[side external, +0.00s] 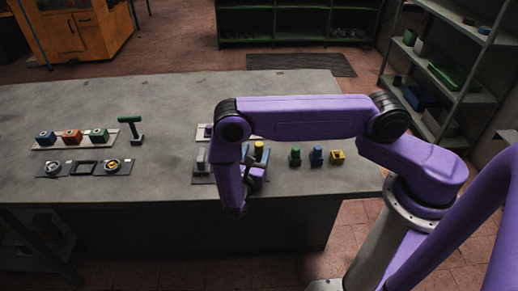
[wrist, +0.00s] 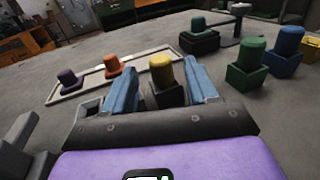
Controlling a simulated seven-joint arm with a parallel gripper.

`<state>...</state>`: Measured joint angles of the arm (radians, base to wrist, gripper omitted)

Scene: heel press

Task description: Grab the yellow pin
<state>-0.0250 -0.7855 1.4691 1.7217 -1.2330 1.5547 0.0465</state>
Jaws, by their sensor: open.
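The yellow pin (wrist: 161,69) stands upright in a dark block, in the middle of the wrist view. My gripper (wrist: 161,84) is open, with one blue finger on each side of the pin. Whether either finger touches the pin cannot be told. The block's lower part is hidden behind the gripper body. In the side external view the yellow pin (side external: 259,148) shows at my gripper (side external: 255,158), partly covered by my arm.
A green pin in a green block (wrist: 246,69) and a blue pin in a blue block (wrist: 284,51) stand to the right. A pale-rimmed tray (wrist: 78,91) with purple and orange pins lies left. A yellow block (side external: 337,157) sits near the table's right end.

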